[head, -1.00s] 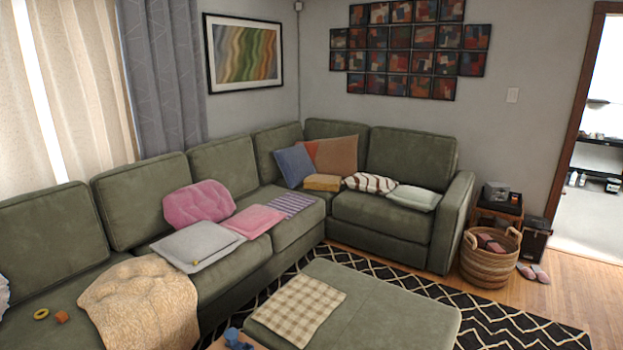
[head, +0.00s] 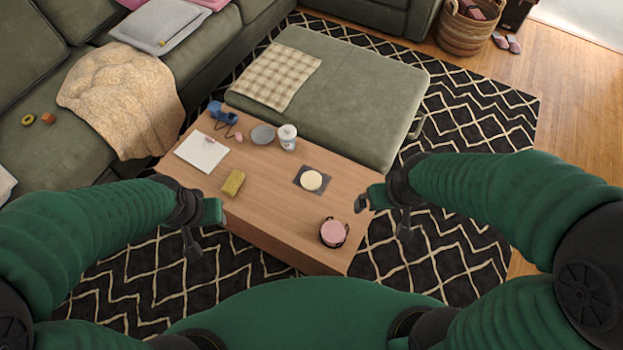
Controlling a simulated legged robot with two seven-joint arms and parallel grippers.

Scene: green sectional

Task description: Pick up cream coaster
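The cream coaster (head: 311,180) is a small round pale disc. It lies on a dark square piece (head: 298,172) on the wooden coffee table (head: 265,205). My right gripper (head: 383,215) is open and empty at the table's right edge, to the right of the coaster and apart from it. My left gripper (head: 203,228) looks open and empty near the table's front left edge, well left of the coaster. Nothing covers the coaster.
A pink round stack in a dark holder (head: 333,233) stands in front of the coaster. A white cup (head: 287,137), a grey disc (head: 262,134), a yellow block (head: 233,182), white paper (head: 201,151) and a blue item (head: 221,114) share the table. A green ottoman (head: 350,95) stands behind it.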

